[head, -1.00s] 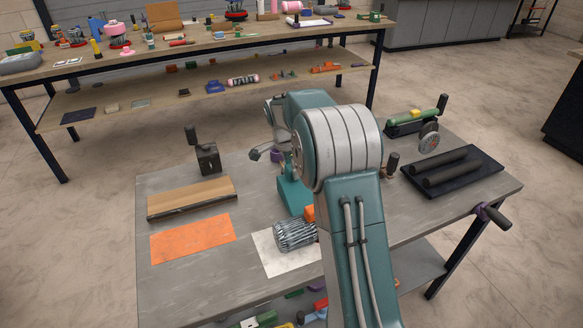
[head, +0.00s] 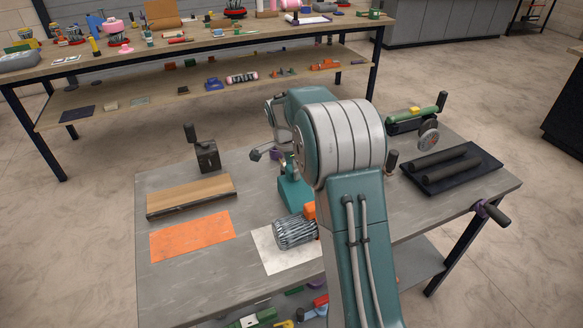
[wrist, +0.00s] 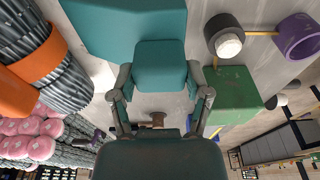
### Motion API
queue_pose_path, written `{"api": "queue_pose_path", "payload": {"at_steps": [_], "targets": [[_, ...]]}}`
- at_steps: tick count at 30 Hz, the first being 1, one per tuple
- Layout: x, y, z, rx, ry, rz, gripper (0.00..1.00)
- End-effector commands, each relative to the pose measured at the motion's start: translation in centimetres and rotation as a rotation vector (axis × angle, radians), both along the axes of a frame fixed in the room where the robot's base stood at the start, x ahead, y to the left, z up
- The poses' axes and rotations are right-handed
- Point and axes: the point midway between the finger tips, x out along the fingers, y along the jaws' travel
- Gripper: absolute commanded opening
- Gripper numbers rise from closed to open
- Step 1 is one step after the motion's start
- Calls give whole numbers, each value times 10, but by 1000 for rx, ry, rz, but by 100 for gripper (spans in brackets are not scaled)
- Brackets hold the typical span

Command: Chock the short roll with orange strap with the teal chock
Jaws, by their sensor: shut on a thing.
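The short roll (head: 293,234) is a bundle of grey chainlink wire with an orange strap at its right end. It lies on a white sheet (head: 270,255) on the grey table; my arm hides part of its right side. The teal chock (head: 292,194) is just behind the roll. In the wrist view the chock (wrist: 120,25) has a wide body and a smaller block, which sits between my fingers. My gripper (wrist: 160,84) is shut on that block. The strapped roll (wrist: 35,62) is close at the left there. I cannot tell whether chock and roll touch.
On the table are a wooden board (head: 190,195), an orange sheet (head: 190,236), a black lever block (head: 207,155) and a black tray with dark rolls (head: 478,178). A green block (wrist: 225,97) and purple ring (wrist: 298,37) are right of my gripper.

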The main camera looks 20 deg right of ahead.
Motion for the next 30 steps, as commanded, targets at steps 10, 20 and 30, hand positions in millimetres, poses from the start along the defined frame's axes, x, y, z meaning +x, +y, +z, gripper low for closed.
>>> {"api": "queue_pose_path", "payload": {"at_steps": [10, 20, 30], "targets": [[-8, 0, 0, 0, 1, 0, 1], [-15, 0, 0, 0, 2, 0, 1], [-22, 0, 0, 0, 2, 0, 1]]}}
